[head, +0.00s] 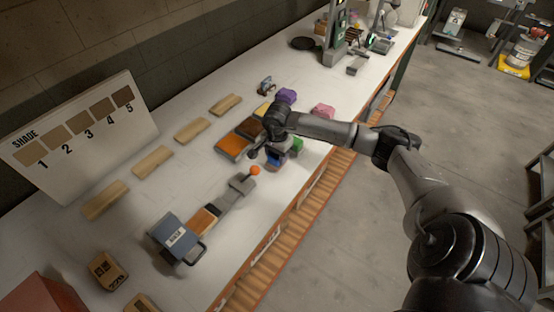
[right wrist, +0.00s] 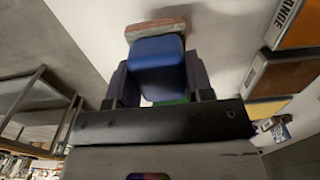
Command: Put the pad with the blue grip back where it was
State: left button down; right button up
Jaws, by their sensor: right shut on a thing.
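The pad with the blue grip (right wrist: 158,58) is between the fingers of my right gripper (right wrist: 157,75), which is shut on its blue block. Its pale reddish pad face (right wrist: 156,28) points away from the gripper, toward the white table. In the head view the blue grip (head: 274,159) shows just below my right gripper (head: 272,148), at the front of the colour trays. I cannot tell whether the pad touches the table. A green-grip pad (head: 297,144), a pink one (head: 322,111) and a purple one (head: 287,96) are nearby. My left gripper is not in view.
An orange tray (head: 232,146) and other colour trays lie beside the gripper. Wooden strips (head: 152,161) lie before the shade board (head: 85,125). Bare table (head: 120,225) shows at left.

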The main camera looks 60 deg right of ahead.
aim_at(277, 160)
jog(key=shift+f, duration=1.45)
jog(key=shift+f, duration=0.15)
jog(key=o, duration=0.9)
jog(key=shift+c, duration=0.2)
notch_tip(277, 160, up, 12)
jog(key=shift+r, duration=0.2)
